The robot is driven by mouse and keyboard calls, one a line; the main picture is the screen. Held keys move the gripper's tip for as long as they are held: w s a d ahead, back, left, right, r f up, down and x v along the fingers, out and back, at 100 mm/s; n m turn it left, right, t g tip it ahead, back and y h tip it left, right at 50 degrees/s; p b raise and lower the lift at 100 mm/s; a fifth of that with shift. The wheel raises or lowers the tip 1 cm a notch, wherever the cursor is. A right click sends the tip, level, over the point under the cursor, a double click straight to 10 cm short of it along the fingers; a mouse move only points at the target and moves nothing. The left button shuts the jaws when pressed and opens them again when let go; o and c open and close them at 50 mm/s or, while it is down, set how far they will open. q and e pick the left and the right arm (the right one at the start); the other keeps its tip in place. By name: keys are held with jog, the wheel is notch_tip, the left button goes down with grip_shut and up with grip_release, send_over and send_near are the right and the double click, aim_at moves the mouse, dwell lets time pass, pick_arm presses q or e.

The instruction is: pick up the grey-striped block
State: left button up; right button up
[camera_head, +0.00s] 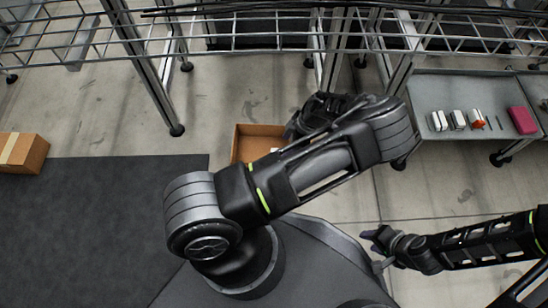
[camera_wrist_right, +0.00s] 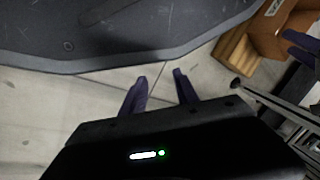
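Two small pale blocks with greyish bands, a left one (camera_head: 438,121) and a right one (camera_head: 458,119), stand on the grey table at the right of the head view. They are too small to tell which is the grey-striped block. My right gripper (camera_head: 372,241) is low at the right, well apart from the table and over the floor. In the right wrist view its two purple fingers (camera_wrist_right: 161,82) are spread, with only floor between them. My left arm crosses the middle of the head view and its gripper is mostly hidden. Purple finger-like parts show at the wrist view's right edge.
The grey table (camera_head: 435,88) also holds a red-and-white item (camera_head: 476,119), thin dark sticks and a pink box (camera_head: 522,120). An open brown box (camera_head: 257,132) is partly behind my left arm. A closed carton (camera_head: 22,152) is far left. Metal racks (camera_head: 150,85) cross the top.

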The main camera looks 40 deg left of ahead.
pick_arm(q)
jog(key=shift+s+a+f, duration=0.1)
jog(key=shift+s+a, duration=0.05)
jog(key=shift+a, duration=0.05)
pick_arm(e)
jog(key=shift+s+f, duration=0.15)
jog(key=shift+s, duration=0.3)
pick_arm(q)
jog(key=shift+f, duration=0.1)
jog(key=shift+b+x, duration=0.45)
jog(key=shift+x, duration=0.8)
pick_arm(e)
jog(key=shift+w+f, duration=0.1)
jog(key=shift+f, duration=0.45)
pick_arm(q)
jog(key=shift+s, duration=0.15)
pick_arm(e)
jog(key=shift+a, duration=0.1)
